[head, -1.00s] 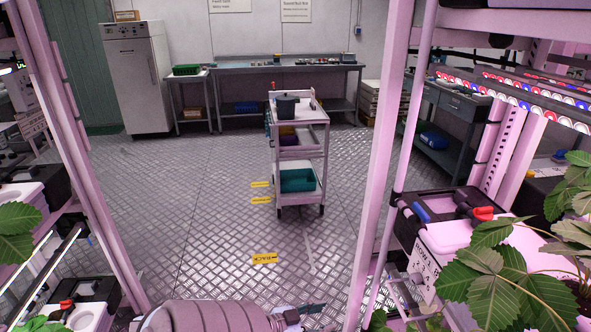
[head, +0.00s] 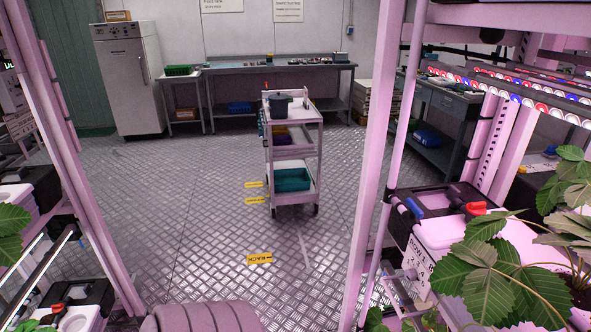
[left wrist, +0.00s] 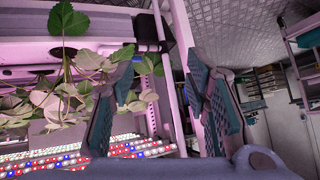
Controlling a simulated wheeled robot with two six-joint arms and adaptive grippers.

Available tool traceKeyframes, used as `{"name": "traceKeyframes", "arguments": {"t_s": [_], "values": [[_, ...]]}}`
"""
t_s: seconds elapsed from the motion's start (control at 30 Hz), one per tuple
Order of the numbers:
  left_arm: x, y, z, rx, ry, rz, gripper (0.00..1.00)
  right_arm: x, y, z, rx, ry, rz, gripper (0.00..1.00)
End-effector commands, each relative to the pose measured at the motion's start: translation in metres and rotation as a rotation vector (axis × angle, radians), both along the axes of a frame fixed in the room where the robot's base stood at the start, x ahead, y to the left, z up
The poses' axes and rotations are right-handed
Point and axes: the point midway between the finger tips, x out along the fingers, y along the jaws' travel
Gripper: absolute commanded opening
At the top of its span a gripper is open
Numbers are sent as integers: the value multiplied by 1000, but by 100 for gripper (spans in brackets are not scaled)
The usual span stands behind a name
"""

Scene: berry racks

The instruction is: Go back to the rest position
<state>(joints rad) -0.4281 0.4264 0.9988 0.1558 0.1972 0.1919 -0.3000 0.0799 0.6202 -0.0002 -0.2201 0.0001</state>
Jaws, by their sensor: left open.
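My left gripper (left wrist: 168,105) shows in the left wrist view with its two fingers spread apart and nothing between them. Past the fingers are a pink rack post (left wrist: 181,30) and, to the left, strawberry leaves (left wrist: 70,85) beside the rack. I cannot tell whether a finger touches the leaves. In the head view only a rounded grey-pink part of my own arm shows at the bottom edge, with no gripper. My right gripper is not in view.
Pink rack posts stand on the left (head: 75,160) and right (head: 375,160). Strawberry plants (head: 495,275) and a white planter (head: 450,240) are at right. A trolley (head: 293,150) with a teal bin stands on the open metal floor (head: 190,200). A bench (head: 270,68) lines the back wall.

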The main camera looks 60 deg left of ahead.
Motion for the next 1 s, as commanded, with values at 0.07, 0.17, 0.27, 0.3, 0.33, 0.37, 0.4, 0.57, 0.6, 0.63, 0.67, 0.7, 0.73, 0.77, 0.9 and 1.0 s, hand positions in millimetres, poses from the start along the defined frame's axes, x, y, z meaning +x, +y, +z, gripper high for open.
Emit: {"name": "traceKeyframes", "arguments": {"t_s": [0.07,0.17,0.27,0.3,0.33,0.37,0.4,0.57,0.6,0.63,0.67,0.7,0.73,0.77,0.9,1.0], "values": [[0,0,0,0,0,0,43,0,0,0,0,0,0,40],[0,0,0,0,-1,0,43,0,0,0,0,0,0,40],[0,0,0,0,-1,0,43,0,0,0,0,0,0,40],[0,0,0,0,-1,0,43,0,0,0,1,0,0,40],[0,0,0,1,0,-1,43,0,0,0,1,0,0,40],[-1,1,-1,7,6,-5,43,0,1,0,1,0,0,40],[-6,2,-5,22,36,-12,43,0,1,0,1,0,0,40],[-81,-6,-59,72,328,-11,43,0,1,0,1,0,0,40],[-107,-22,-77,64,427,-7,43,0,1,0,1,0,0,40],[-125,-37,-90,51,494,-7,43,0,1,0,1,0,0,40],[-143,-55,-101,36,559,-10,43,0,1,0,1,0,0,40],[-162,-80,-113,9,633,-16,43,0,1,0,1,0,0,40],[-173,-99,-120,-14,672,-19,43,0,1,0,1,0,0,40],[-180,-117,-125,-36,702,-22,43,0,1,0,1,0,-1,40],[-176,-166,-133,-106,715,-27,43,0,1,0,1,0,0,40],[-175,-168,-134,-108,713,-27,43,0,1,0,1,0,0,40]]}}
